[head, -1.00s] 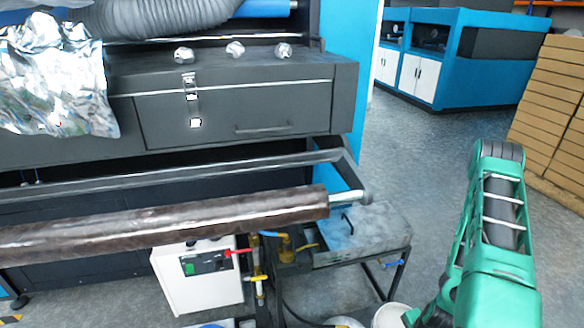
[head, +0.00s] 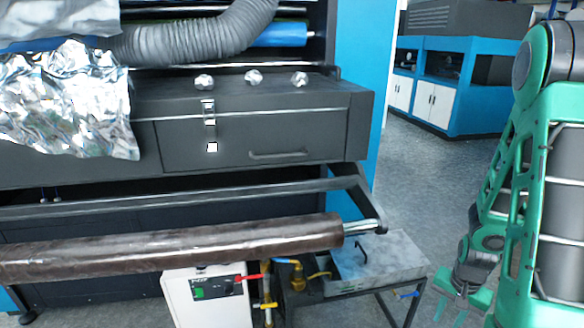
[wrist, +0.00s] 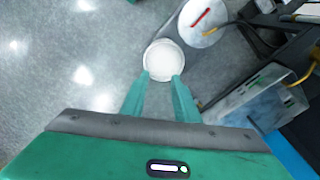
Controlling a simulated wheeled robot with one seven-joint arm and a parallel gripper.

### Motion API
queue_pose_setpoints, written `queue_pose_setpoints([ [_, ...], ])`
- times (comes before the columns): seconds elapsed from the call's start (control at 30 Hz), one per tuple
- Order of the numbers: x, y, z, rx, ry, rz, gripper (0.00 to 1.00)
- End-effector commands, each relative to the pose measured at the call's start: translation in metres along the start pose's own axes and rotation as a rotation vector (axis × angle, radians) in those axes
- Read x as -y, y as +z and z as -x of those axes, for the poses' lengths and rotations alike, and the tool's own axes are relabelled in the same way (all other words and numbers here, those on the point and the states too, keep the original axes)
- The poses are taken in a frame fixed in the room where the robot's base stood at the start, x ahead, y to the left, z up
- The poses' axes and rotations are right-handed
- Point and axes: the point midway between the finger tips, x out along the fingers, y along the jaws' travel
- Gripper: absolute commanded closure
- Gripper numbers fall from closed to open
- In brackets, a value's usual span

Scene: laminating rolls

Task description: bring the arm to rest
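My green arm (head: 535,190) stands at the right of the head view, folded with its upper joint near the top edge. My gripper (head: 452,306) hangs low at the lower right, right of the small metal table.
A dark brown roll (head: 180,250) crosses the front of the dark machine (head: 250,110). A small metal table (head: 385,262) and a white control box (head: 205,300) stand below its right end. Grey floor (head: 425,165) lies open behind, before a blue cabinet (head: 470,95).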

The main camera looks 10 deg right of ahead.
Motion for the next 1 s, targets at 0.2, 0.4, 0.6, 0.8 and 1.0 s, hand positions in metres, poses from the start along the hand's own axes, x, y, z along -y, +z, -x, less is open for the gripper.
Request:
queue_pose_setpoints([
  [0.2,-0.003,0.008,0.069,-0.003,0.023,0.101,0.72],
  [0.4,-0.011,0.028,0.126,0.009,0.035,0.182,0.72],
  [0.6,-0.023,0.056,0.178,0.029,0.032,0.255,0.72],
  [0.8,-0.039,0.090,0.223,0.056,0.015,0.326,0.72],
  [1.0,-0.053,0.119,0.250,0.083,-0.007,0.377,0.72],
])
